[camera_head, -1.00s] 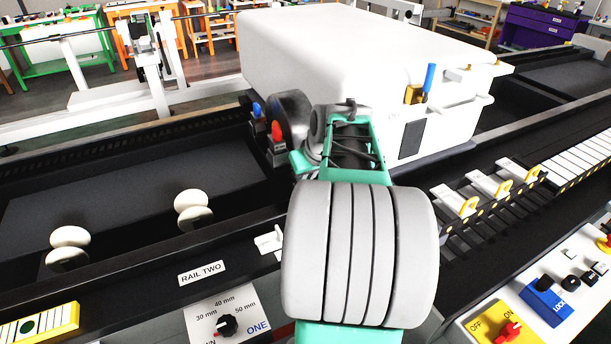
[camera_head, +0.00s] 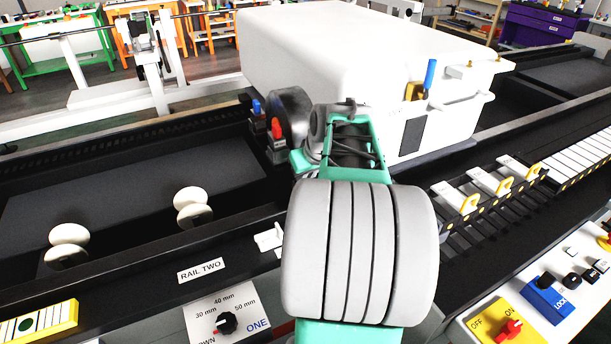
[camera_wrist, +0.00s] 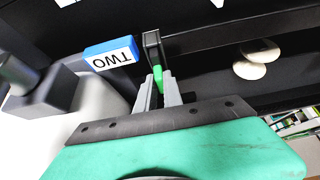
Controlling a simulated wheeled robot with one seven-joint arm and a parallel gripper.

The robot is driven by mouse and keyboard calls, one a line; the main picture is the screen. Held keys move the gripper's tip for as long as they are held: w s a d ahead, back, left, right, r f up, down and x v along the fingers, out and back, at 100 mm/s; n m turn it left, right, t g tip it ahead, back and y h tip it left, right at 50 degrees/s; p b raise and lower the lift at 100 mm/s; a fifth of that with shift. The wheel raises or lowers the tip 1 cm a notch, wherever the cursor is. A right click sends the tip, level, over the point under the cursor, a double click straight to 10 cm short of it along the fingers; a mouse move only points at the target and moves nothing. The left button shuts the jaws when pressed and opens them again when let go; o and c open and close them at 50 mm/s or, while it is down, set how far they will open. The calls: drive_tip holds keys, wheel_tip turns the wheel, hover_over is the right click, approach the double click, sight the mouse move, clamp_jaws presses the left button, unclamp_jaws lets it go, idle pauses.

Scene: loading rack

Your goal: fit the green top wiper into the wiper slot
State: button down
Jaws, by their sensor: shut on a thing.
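In the wrist view my gripper (camera_wrist: 159,78) is shut on the green top wiper (camera_wrist: 158,84), whose green part shows between the two grey fingers. A dark, pale-edged upright piece (camera_wrist: 152,46) stands just beyond the fingertips, in line with the green part. I cannot tell whether it is part of the wiper or of the slot. The wiper slot cannot be made out for certain. In the head view my own arm hides the gripper and the wiper.
White round knobs (camera_head: 193,205) stand on the dark rail at left. The large white housing (camera_head: 370,70) is behind my arm. A control panel (camera_head: 545,305) lies at front right.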

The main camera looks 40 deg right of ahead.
drive_tip(key=shift+f, duration=0.25)
drive_tip(key=c, duration=1.4)
unclamp_jaws()
drive_tip(key=shift+r, duration=0.1)
